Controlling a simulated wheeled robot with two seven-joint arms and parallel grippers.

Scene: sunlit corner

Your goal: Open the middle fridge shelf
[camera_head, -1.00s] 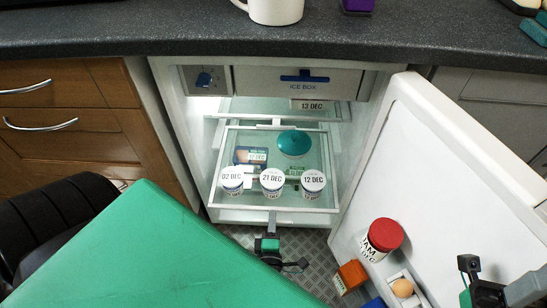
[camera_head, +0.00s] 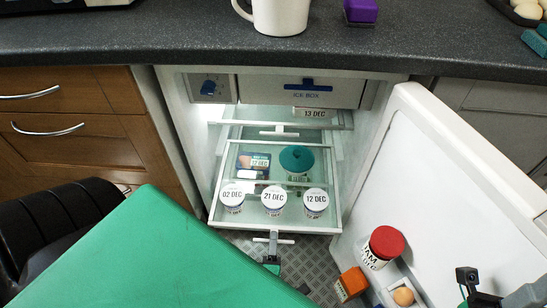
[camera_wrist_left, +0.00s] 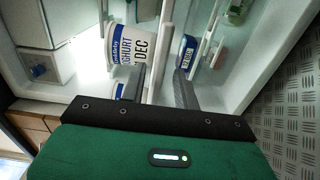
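The fridge stands open. A glass shelf with a white front edge (camera_head: 256,228) is drawn out and carries several lidded pots, a teal-lidded tub and a packet. A white T-shaped handle (camera_head: 272,238) shows at its front. My left gripper (camera_head: 271,262) is low at that handle, partly hidden by my green arm. In the left wrist view, the left gripper's fingers (camera_wrist_left: 161,88) stand apart, with a white bar beyond the gap and a yoghurt pot (camera_wrist_left: 130,46) beside them. My right gripper (camera_head: 482,300) is only partly in view at the lower right; its fingers cannot be made out.
A higher shelf with a 13 DEC label (camera_head: 314,113) and its own handle (camera_head: 279,130) sits farther in, under the ice box (camera_head: 310,91). The open door (camera_head: 445,170) at right holds a jam jar (camera_head: 384,246) and an egg (camera_head: 403,296). Brown drawers (camera_head: 80,135) stand left.

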